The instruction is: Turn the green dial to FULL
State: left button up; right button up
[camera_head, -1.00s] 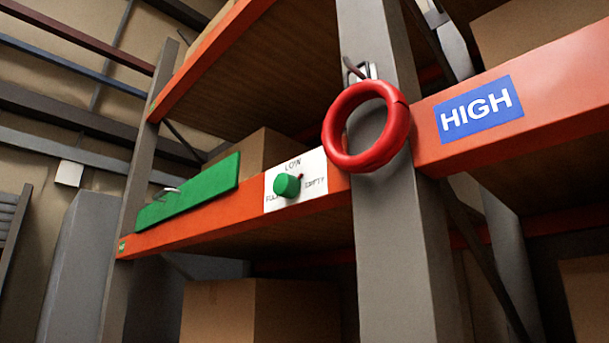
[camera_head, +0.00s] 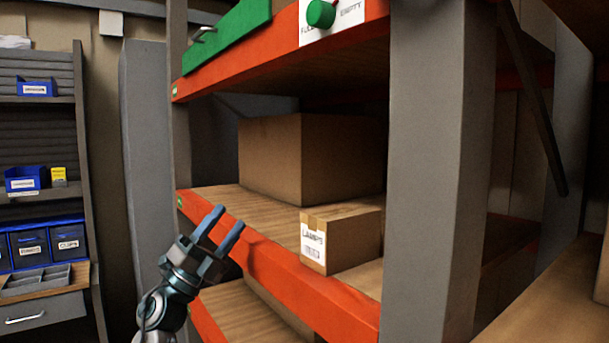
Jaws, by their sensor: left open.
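The green dial (camera_head: 321,13) is a round knob on a white label plate (camera_head: 349,14) at the top edge of the head view. The plate is fixed to the upper orange shelf beam. FULL is printed left of the knob and EMPTY right of it; the plate's top is cut off. I cannot tell where the knob points. My left gripper (camera_head: 226,225) is open and empty, with two blue fingers pointing up and right. It is well below and left of the dial, in front of the middle shelf beam. My right gripper is not in view.
A green board (camera_head: 228,38) is on the upper beam left of the dial. A small LAMPS box (camera_head: 340,236) and a larger carton (camera_head: 310,158) stand on the middle shelf. A grey post (camera_head: 425,180) rises at the right. Blue bins (camera_head: 24,178) are on a rack at left.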

pick_arm(q)
jog(key=s+d+r+m+g, duration=0.4)
jog(key=s+r+m+g, duration=0.25)
jog(key=r+m, duration=0.3)
jog(key=s+d+r+m+g, duration=0.4)
jog(key=s+r+m+g, duration=0.3)
jog(key=r, duration=0.4)
jog(key=m+t+y+p, duration=0.2)
jog(key=t+y, duration=0.5)
send_near(312, 13)
jog(key=p+x, duration=0.3)
jog(key=x, duration=0.5)
jog(key=shift+r+p, duration=0.15)
jog(key=shift+p, duration=0.25)
jog(key=shift+w+d, duration=0.35)
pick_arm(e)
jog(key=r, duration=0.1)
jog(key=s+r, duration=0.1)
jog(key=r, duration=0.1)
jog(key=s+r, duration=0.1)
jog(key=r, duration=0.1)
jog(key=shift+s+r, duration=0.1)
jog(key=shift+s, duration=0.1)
pick_arm(q)
jog(key=c, duration=1)
